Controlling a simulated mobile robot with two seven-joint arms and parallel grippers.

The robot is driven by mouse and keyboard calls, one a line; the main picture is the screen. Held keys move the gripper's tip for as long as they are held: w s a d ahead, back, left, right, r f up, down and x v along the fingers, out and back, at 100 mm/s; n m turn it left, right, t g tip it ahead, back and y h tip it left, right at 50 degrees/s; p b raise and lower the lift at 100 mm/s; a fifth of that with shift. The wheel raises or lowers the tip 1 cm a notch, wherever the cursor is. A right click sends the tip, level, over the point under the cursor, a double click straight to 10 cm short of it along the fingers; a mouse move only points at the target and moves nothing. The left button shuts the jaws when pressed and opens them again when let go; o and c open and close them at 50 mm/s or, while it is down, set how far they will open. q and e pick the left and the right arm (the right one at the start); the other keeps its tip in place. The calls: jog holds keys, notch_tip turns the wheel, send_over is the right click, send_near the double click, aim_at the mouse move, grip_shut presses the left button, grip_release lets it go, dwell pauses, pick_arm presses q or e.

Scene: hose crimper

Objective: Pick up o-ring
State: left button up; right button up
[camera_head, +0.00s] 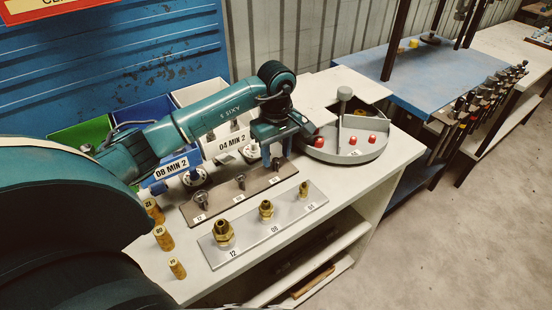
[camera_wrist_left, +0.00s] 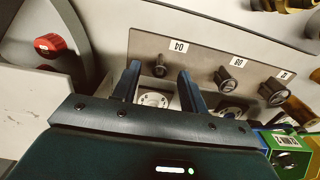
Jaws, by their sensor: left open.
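My left gripper (camera_head: 277,158) is open, with its two blue fingers pointing down over the back right of the brown plate (camera_head: 226,203). In the left wrist view the fingertips (camera_wrist_left: 159,72) stand on either side of the small dark post (camera_wrist_left: 160,66) near the 04 label, and nothing is seen gripped. Behind the post, a white round piece (camera_wrist_left: 154,99) shows between the fingers. Another round piece with a dark ring (camera_wrist_left: 229,111) sits to its right. I cannot tell for sure which piece is the o-ring. My right gripper is not in view.
A round grey tray (camera_head: 345,156) with red caps is right of the gripper. A silver plate (camera_head: 285,225) with brass fittings lies in front. Labelled bins, a green bin (camera_head: 75,138) among them, stand behind. Brass cylinders (camera_head: 164,238) stand at the left.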

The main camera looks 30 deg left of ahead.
pick_arm(q)
jog(key=shift+f+b, duration=0.25)
jog(key=shift+b, duration=0.1)
dwell(0.3)
jog(key=shift+c, duration=0.2)
grip_shut()
dwell(0.3)
